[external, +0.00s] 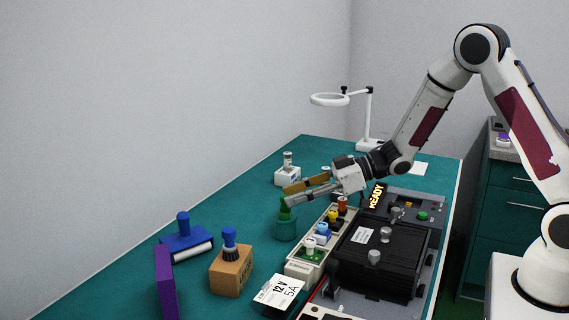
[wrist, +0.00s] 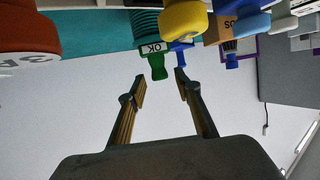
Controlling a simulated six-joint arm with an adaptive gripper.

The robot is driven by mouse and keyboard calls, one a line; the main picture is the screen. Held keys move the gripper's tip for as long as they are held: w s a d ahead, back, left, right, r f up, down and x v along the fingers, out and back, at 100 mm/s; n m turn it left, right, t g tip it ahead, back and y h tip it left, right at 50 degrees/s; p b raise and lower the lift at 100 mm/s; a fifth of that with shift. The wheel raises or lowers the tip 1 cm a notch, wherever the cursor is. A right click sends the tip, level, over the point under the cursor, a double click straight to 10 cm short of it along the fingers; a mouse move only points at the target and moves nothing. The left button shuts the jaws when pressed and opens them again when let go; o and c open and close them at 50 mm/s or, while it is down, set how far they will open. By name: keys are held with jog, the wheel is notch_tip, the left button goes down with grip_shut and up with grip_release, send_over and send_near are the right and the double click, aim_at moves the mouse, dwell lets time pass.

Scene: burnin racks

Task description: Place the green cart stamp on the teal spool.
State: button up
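The green cart stamp (external: 284,206) sits upright on top of the teal spool (external: 285,228), left of the pale stamp rack. In the wrist view, which is upside down, the stamp (wrist: 156,58) shows its green handle and an "OK" label, against the ribbed spool (wrist: 146,24). My gripper (external: 287,196) is at the stamp's handle height. In the wrist view its two fingers (wrist: 160,84) are spread apart with nothing between them. The handle tip is just beyond the fingertips, apart from them.
The pale rack (external: 301,268) holds several coloured stamps close to the right. A black machine (external: 372,262) lies beyond it. A blue roller (external: 187,238), a brown block stamp (external: 231,272), a purple box (external: 165,282) and a magnifier lamp (external: 369,118) stand around. Bare teal table lies left of the spool.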

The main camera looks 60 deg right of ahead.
jog(key=v, duration=0.9)
jog(key=shift+r, duration=0.1)
dwell(0.4)
jog(key=s+d+r+m+h, duration=0.1)
jog(key=d+r+m+h, duration=0.1)
jog(key=d+r+h, duration=0.4)
jog(key=s+r+m+g+h, duration=0.25)
jog(key=s+r+h, duration=0.2)
jog(key=s, duration=0.45)
jog(key=s+a+g+y, duration=0.1)
jog(key=s+a, duration=0.4)
jog(key=s, duration=0.6)
jog(key=s+a+m+g+y, duration=0.1)
jog(key=s+a, duration=0.4)
jog(key=s, duration=0.6)
jog(key=shift+s+a+f+g+y, duration=0.2)
jog(key=shift+a+f+g+y, duration=0.15)
jog(key=shift+g+y, duration=0.55)
jog(key=shift+m, duration=0.25)
